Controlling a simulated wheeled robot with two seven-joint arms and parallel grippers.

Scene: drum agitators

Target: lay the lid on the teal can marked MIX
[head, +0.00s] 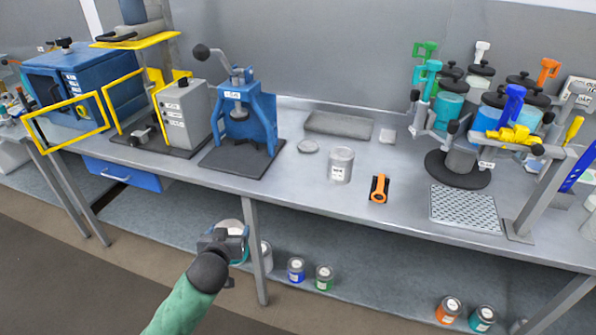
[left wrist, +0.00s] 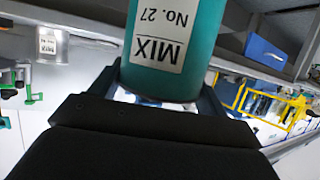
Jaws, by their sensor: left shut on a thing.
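My left gripper (head: 226,244) is shut on the teal can (left wrist: 172,45) marked MIX No. 27. The can is held in front of the bench, below the level of its top. In the head view, the can's pale round top (head: 231,225) faces up, while my gripper covers most of its side; I cannot tell whether this top is open. A flat grey disc (head: 308,147), which looks like a lid, lies on the bench between the blue press and a bare metal can. My right gripper is not in view.
The metal can (head: 341,167) and an orange-and-black tool (head: 379,188) stand on the bench. A blue press (head: 242,120) is at left, a can carousel (head: 458,168) and perforated tray (head: 466,208) at right. Several cans, including a blue one (head: 296,270), stand on the lower shelf. Bare benchtop lies around the disc.

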